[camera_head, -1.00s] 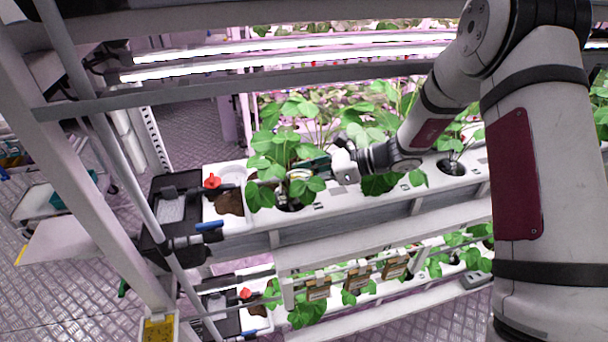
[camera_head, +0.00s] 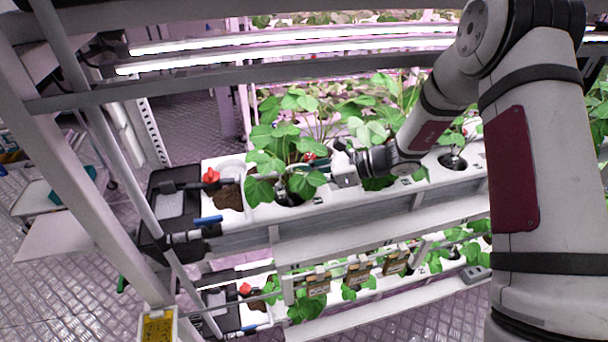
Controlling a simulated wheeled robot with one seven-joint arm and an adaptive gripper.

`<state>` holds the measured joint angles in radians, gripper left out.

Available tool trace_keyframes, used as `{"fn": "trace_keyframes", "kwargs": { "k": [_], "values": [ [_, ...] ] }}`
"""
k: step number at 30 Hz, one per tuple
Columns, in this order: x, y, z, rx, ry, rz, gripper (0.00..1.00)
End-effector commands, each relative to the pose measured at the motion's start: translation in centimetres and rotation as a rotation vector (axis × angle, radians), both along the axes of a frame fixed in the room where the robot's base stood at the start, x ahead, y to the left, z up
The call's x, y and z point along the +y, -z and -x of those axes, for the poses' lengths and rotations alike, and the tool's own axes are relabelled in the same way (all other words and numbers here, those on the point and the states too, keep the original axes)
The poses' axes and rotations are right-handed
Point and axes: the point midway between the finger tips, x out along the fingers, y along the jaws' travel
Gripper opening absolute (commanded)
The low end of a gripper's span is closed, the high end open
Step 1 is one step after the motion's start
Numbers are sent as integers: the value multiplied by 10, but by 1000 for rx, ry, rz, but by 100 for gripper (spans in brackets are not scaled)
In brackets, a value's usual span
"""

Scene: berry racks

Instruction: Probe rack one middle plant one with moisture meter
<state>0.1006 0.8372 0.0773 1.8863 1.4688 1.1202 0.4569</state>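The first plant (camera_head: 285,150) stands at the left end of the middle white trough (camera_head: 350,205), its leaves spreading over a dark planting hole (camera_head: 290,198). My gripper (camera_head: 318,168) reaches in from the right, level with the leaves and just above the trough. Leaves partly cover its fingertips, so I cannot tell how far they are apart. A small red and dark piece (camera_head: 309,158) shows among the leaves beside the fingers. I cannot make out whether it is part of the moisture meter, or whether a probe touches the soil.
A red valve (camera_head: 211,176) and a blue-handled valve (camera_head: 209,220) sit at the trough's left end by a black tank (camera_head: 172,205). A lower trough (camera_head: 340,318) holds more plants. Lit lamp bars (camera_head: 290,53) and a rack post (camera_head: 100,160) bound the space.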

Motion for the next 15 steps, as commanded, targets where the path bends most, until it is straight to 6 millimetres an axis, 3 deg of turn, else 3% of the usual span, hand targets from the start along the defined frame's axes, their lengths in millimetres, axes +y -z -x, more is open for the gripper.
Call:
{"fn": "trace_keyframes", "kwargs": {
  "k": [8, 9, 11, 15],
  "values": [
    [0, 8, 0, 2, 0, -1, 0],
    [0, 7, 0, 1, -1, -1, 37],
    [0, 7, 0, 1, 0, -1, 50],
    [0, 7, 0, 1, 0, 0, 51]
  ]
}}
